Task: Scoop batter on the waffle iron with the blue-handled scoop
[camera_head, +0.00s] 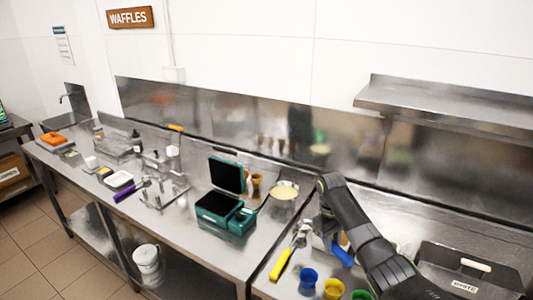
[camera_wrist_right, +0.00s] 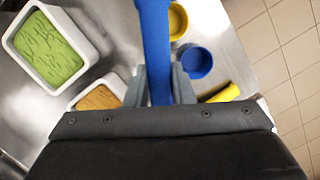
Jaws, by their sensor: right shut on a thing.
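The teal waffle iron (camera_head: 225,214) stands open on the steel counter in the head view, its dark plate bare. A bowl of pale batter (camera_head: 284,190) sits to its right. My right gripper (camera_wrist_right: 158,85) is shut on the blue handle of the scoop (camera_wrist_right: 155,40). The handle also shows in the head view (camera_head: 342,255), below my right arm. The scoop's head is out of the wrist view and I cannot make it out in the head view. My left gripper is not in view.
A blue cup (camera_head: 308,281), a yellow cup (camera_head: 333,289) and a green cup (camera_head: 360,296) stand at the front edge. A yellow-handled tool (camera_head: 284,260) lies left of them. A green-filled tub (camera_wrist_right: 48,48) and an orange-brown-filled tub (camera_wrist_right: 100,98) show in the wrist view.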

